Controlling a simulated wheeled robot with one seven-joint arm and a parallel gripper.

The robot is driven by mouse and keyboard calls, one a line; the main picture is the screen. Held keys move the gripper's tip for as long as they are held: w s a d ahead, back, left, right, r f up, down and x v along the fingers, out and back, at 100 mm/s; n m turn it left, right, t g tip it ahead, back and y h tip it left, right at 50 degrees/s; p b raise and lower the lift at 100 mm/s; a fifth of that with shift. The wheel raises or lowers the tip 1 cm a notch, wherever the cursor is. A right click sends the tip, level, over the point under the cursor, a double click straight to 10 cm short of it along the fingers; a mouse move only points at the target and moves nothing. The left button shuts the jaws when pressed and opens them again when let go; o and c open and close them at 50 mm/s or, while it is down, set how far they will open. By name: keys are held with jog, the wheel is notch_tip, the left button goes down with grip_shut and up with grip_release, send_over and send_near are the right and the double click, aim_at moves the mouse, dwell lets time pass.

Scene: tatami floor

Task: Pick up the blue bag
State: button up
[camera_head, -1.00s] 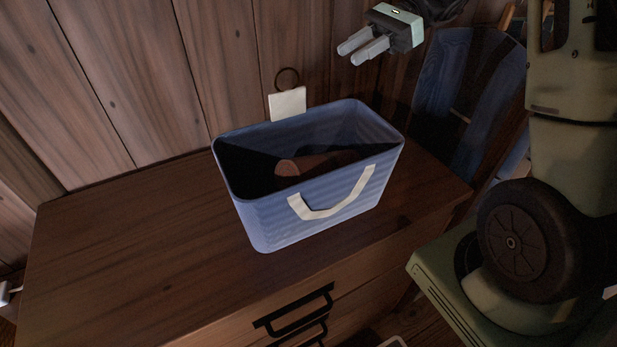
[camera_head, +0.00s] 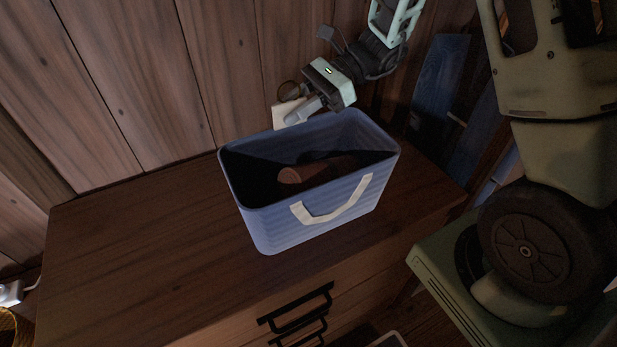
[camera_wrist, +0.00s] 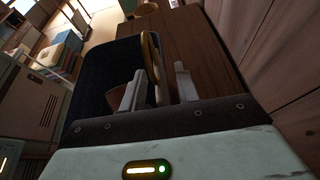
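The blue bag (camera_head: 315,222), a ribbed open-topped box shape, stands upright on a dark wooden cabinet. A white strap handle (camera_head: 335,208) hangs on its near side. My gripper (camera_head: 302,112) is just above that far rim, overlapping the white piece in the head view. In the wrist view my gripper (camera_wrist: 160,88) has its fingers apart, with a golden-brown ring (camera_wrist: 150,55) between them, nearer the left finger. The bag's dark inside (camera_wrist: 97,65) lies left of it.
The cabinet top (camera_head: 130,235) is clear left of the bag. A plank wall (camera_head: 140,90) stands close behind it. Black drawer handles (camera_head: 297,312) show on the front. Something brown (camera_head: 290,176) lies inside the bag. A blue panel-like object (camera_head: 438,85) stands at the right.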

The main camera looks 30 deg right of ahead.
jog(key=shift+x, duration=0.85)
grip_shut()
dwell(0.8)
